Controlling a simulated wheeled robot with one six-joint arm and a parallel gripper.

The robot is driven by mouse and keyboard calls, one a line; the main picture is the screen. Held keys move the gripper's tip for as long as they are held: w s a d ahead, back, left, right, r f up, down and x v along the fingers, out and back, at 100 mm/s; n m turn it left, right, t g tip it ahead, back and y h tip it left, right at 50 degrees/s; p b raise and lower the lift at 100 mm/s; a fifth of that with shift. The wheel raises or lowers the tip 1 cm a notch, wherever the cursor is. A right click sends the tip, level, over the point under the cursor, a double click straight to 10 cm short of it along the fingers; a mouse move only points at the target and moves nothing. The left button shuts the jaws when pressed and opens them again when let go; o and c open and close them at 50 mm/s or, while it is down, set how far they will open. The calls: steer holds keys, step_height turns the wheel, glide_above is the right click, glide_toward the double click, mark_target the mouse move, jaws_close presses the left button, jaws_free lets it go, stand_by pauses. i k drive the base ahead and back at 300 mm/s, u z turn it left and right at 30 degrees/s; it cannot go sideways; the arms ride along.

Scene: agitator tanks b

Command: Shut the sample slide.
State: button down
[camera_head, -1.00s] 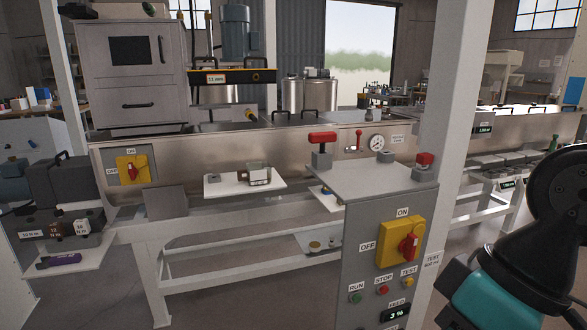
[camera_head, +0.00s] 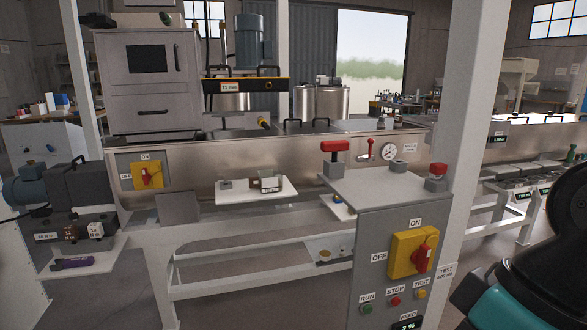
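I cannot tell for sure which part is the sample slide. A small red-handled lever (camera_head: 367,149) sits on the steel tank front (camera_head: 320,158), beside a round gauge (camera_head: 389,151) and a label too small to read. A larger red T-handle (camera_head: 334,147) rises from a grey block on top of the grey control pedestal (camera_head: 380,240). Whether either handle belongs to the slide does not show. Part of my dark and teal arm (camera_head: 545,260) fills the lower right corner. My gripper is out of view, so its state is hidden.
The pedestal and a white post (camera_head: 468,130) stand close in front. The pedestal carries a yellow-backed red switch (camera_head: 424,257) and several buttons. A white shelf (camera_head: 258,190) juts from the tank front. Grey floor (camera_head: 240,300) is open at lower centre.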

mark_target(224, 124)
steer(key=u, duration=0.5)
steer(key=i, duration=0.7)
steer(key=u, duration=0.6)
steer(key=i, duration=1.8)
steer(key=z, duration=0.5)
